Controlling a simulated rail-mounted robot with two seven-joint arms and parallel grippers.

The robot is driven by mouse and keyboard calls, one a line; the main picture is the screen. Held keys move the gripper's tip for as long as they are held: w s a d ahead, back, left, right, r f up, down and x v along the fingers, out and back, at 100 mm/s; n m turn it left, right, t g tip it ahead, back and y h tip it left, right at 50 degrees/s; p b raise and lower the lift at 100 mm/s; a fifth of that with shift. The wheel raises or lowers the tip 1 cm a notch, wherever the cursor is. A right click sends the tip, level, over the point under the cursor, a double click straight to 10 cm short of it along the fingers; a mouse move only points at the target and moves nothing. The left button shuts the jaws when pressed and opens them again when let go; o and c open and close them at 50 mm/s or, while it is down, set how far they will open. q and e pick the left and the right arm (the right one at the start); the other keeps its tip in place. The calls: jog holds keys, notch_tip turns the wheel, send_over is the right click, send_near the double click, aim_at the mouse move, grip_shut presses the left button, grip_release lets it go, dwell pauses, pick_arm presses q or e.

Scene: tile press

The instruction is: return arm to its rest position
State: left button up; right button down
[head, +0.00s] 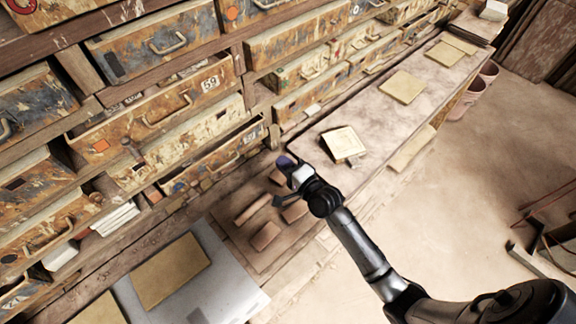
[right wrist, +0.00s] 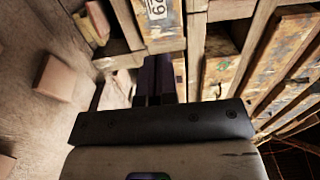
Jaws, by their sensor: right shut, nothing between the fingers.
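My right arm comes in from the lower right of the head view and reaches toward the drawer wall. Its gripper (head: 285,162) is over the left end of the long bench (head: 375,115), close to the drawer fronts. In the right wrist view the dark fingers (right wrist: 152,80) are together, with nothing between them. They point toward the drawers (right wrist: 225,70). My left gripper does not show in either view.
Worn drawers (head: 165,110) fill the upper left. Several brown blocks (head: 265,236) lie below the gripper. A tan sheet (head: 170,270) rests on a grey board at lower left. The floor (head: 450,200) at right is mostly clear.

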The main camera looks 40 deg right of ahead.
jog(key=shift+s+d, duration=0.1)
jog(key=shift+s, duration=0.75)
